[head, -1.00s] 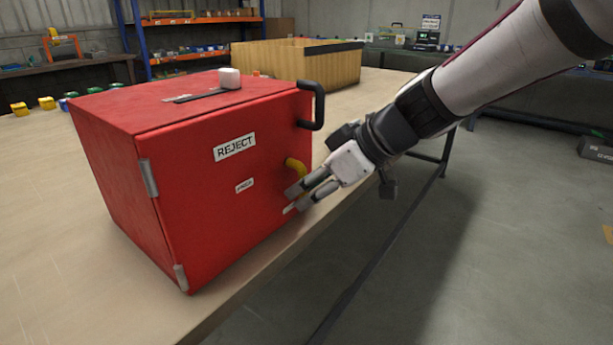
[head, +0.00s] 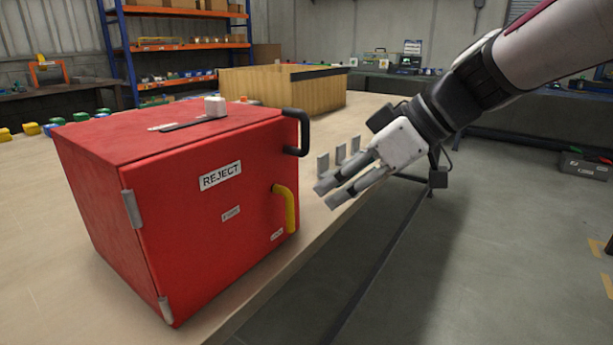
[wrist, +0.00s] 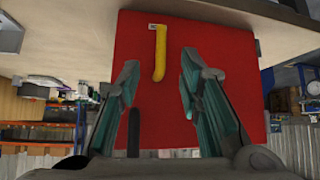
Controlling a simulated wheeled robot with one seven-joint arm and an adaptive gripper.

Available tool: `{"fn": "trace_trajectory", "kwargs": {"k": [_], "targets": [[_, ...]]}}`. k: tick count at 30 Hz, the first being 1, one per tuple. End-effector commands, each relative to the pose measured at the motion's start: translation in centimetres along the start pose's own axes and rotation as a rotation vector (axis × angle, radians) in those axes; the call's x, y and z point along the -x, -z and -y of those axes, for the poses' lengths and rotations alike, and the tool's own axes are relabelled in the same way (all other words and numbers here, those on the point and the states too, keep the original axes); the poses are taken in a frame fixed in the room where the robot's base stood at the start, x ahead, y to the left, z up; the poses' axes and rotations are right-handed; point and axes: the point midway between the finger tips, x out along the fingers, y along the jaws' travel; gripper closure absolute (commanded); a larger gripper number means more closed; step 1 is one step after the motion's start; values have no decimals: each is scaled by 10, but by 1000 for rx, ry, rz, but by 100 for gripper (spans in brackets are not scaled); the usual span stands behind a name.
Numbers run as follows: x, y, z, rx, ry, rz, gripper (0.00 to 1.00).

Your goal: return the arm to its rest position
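My gripper (head: 340,182) is to the right of the red REJECT box and apart from it, over the table's front edge. In the wrist view the fingers (wrist: 158,85) are spread with nothing between them. The red box (head: 95,165) stands on the table with its labelled door shut. The door's yellow handle (head: 291,209) is free of the fingers; it also shows beyond the fingertips in the wrist view (wrist: 160,55). My arm reaches in from the upper right.
A black handle (head: 304,132) sticks out at the box's upper right corner. A wooden crate (head: 290,95) stands behind on the table (head: 40,270).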

Motion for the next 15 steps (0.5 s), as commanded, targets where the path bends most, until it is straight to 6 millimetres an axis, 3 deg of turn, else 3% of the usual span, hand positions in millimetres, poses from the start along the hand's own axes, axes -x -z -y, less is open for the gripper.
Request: {"fn": "trace_trajectory", "kwargs": {"k": [4,15], "targets": [[10,0,0,1,-1,-1,67],[11,-1,3,-5,2,5,67]]}}
